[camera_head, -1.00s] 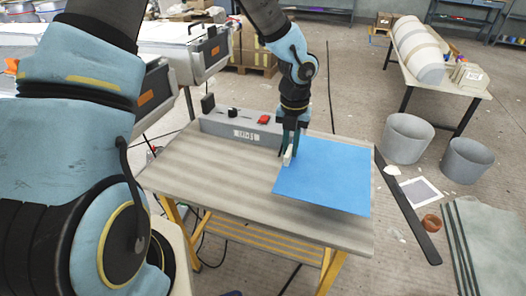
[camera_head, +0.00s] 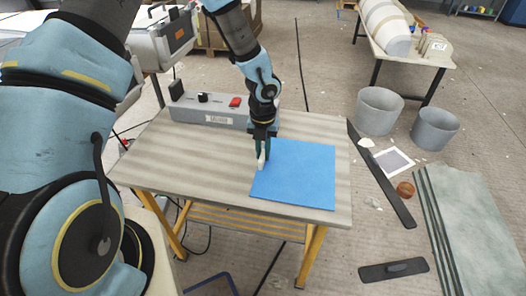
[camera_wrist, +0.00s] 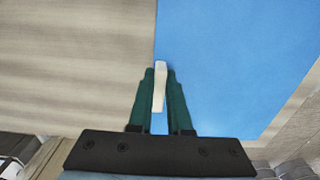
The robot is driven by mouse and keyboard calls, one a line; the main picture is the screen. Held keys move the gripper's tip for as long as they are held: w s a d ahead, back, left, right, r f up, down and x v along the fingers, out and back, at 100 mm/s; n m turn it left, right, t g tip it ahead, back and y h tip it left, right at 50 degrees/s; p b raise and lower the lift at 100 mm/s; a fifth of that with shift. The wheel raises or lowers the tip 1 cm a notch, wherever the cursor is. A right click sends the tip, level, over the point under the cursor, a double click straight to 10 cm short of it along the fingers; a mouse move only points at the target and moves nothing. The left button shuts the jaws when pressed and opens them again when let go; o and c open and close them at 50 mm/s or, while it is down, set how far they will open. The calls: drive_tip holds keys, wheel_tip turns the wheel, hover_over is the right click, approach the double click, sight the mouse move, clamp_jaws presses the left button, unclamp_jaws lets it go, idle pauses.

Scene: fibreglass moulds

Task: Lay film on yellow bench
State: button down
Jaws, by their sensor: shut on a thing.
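The film (camera_head: 298,176) is a flat blue sheet on the right part of the yellow bench's grey top (camera_head: 190,165). It appears to rest on the top, inside its front and right edges. The bench stands on yellow legs (camera_head: 312,250). My gripper (camera_head: 261,158) is at the film's left edge, pointing down. In the wrist view my gripper (camera_wrist: 160,80) is shut on a white tab (camera_wrist: 160,88) at the edge of the blue film (camera_wrist: 235,65). The fingers partly hide the tab.
A grey control box (camera_head: 210,110) with a red switch stands along the bench's back edge. The bench top's left part is clear.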

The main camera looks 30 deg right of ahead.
drive_tip(key=shift+f, duration=0.1)
drive_tip(key=c, duration=0.9)
unclamp_jaws()
drive_tip(key=shift+o, duration=0.2)
wheel_tip(320, 180, up, 12)
drive_tip(key=a+r+m, duration=0.3)
drive_tip(key=a+m, duration=0.6)
drive_tip(key=a, duration=0.2)
drive_tip(key=w+a+r+m+t, duration=0.1)
drive_tip(key=a+r+m, duration=0.2)
drive_tip(key=a+m, duration=0.7)
drive_tip(key=a+r+m, duration=0.4)
drive_tip(key=a+m, duration=0.6)
drive_tip(key=a, duration=0.2)
drive_tip(key=shift+w+a+t, duration=0.2)
drive_tip(key=shift+a+t, duration=0.1)
drive_tip(key=shift+a, duration=0.1)
drive_tip(key=shift+o, duration=0.2)
